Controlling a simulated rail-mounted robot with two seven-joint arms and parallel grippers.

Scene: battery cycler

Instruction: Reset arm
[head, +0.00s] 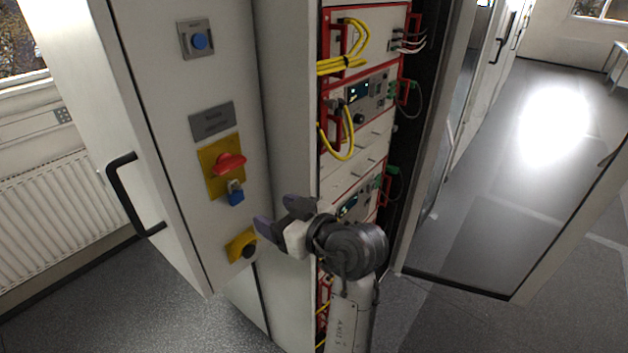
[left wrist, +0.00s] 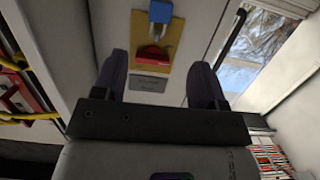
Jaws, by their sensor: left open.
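My left gripper (head: 276,215) is in front of the cabinet's side panel (head: 225,90), with its fingers pointing left. Its two dark fingers stand apart with nothing between them, and they also show in the left wrist view (left wrist: 160,72). In that view a red rotary switch (left wrist: 151,56) on a yellow plate, with a blue padlock (left wrist: 160,12), appears beyond the gap between the fingers. In the head view the red switch (head: 229,162) and blue padlock (head: 236,194) are above and left of the gripper. My right gripper is not in view.
A rack of red-framed instruments (head: 362,95) with yellow cables (head: 342,62) stands behind my left arm. A blue button (head: 199,41) and a yellow-plated dark knob (head: 242,245) are on the panel. An open glass door (head: 480,230) is at right, a black door handle (head: 127,195) at left.

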